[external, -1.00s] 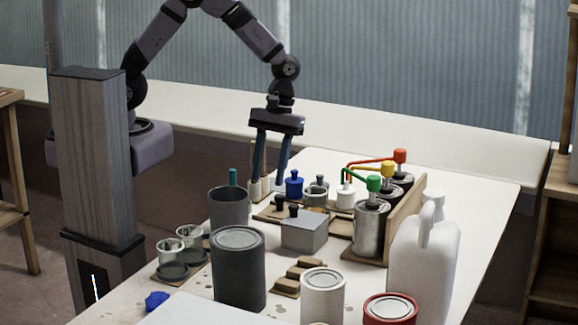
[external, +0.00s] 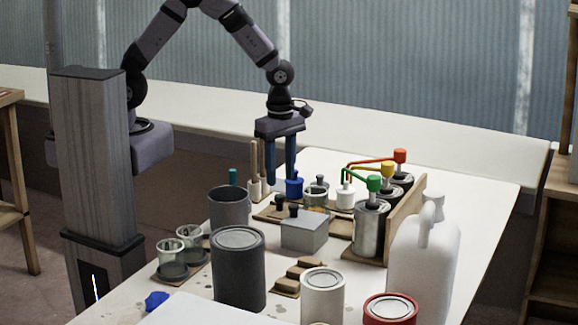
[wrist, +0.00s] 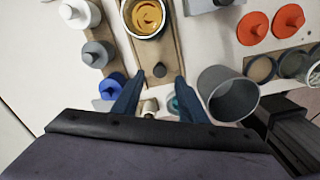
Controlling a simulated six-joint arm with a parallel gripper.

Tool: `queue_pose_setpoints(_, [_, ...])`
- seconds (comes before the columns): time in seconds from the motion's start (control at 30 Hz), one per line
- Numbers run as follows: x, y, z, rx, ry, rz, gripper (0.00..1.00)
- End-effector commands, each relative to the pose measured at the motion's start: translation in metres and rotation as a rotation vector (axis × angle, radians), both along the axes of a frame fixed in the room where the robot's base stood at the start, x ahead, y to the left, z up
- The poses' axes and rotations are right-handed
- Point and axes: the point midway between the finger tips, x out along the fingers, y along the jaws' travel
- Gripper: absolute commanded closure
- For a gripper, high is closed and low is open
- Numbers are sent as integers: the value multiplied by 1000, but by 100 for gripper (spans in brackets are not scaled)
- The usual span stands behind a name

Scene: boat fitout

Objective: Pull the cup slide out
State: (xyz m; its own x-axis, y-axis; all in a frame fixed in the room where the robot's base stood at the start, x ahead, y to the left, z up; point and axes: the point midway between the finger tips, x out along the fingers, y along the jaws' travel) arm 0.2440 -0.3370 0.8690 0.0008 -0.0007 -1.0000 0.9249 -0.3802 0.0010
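The cup slide (wrist: 151,48) is a narrow brown board with a dark round knob (wrist: 160,69) at its near end. A cup (wrist: 146,18) with amber contents sits at its far end. My gripper (external: 280,182) is open and empty, pointing down above the knob end. In the wrist view its two blue fingertips (wrist: 160,78) lie either side of the knob, apart from it; the exact height gap is unclear.
A blue-lidded pot (external: 294,185) stands close behind the fingers. A dark open can (external: 229,206) and a grey box (external: 304,232) stand nearer the camera. Upright wooden-handled tools (external: 255,175) are left of the fingers. Pump cans (external: 371,226) stand to the right.

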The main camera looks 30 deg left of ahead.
Motion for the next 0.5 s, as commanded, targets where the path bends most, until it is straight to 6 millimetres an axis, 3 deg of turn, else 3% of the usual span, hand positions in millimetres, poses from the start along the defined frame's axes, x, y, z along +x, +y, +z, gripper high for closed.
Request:
queue_pose_setpoints(0.23, [0, 1, -14, 3, 2, -1, 61])
queue_pose_setpoints(0.5, [-1, 1, -47, 5, 3, -2, 61])
